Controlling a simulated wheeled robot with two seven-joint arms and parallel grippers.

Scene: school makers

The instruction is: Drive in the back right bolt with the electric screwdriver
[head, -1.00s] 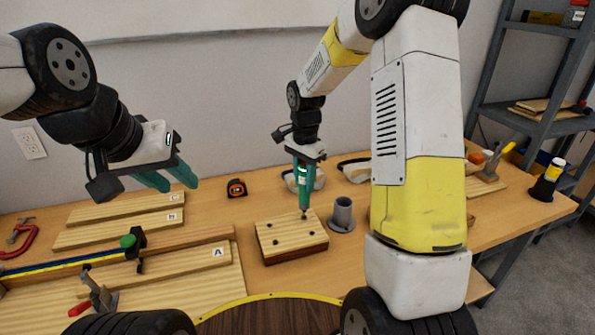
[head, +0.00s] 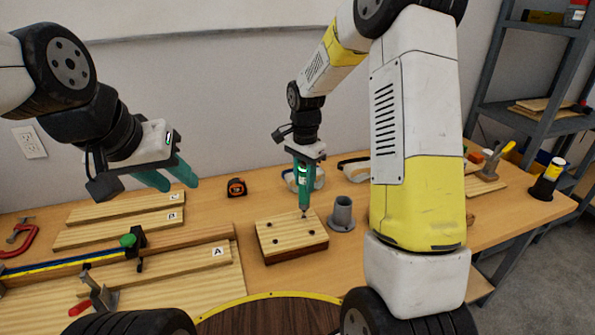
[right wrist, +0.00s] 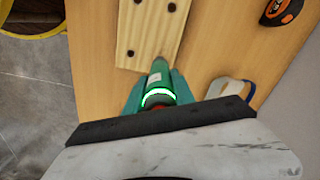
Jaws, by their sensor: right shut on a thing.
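The wooden block (head: 290,244) lies on the workbench with dark bolts in its top; it also shows in the right wrist view (right wrist: 150,38). My right gripper (head: 305,172) is shut on the green electric screwdriver (head: 304,196), which points down. Its tip is at the block's back right corner, where it hides the back right bolt. In the right wrist view the screwdriver (right wrist: 158,80) shows a lit ring and covers that corner. My left gripper (head: 168,178) is open and empty, above the boards at the left.
A grey cup-like holder (head: 342,213) stands just right of the block. A tape measure (head: 236,187) lies behind it. Lettered boards (head: 120,228) and a clamp (head: 130,242) lie at the left. Safety glasses or a strap (head: 354,169) lie behind the holder.

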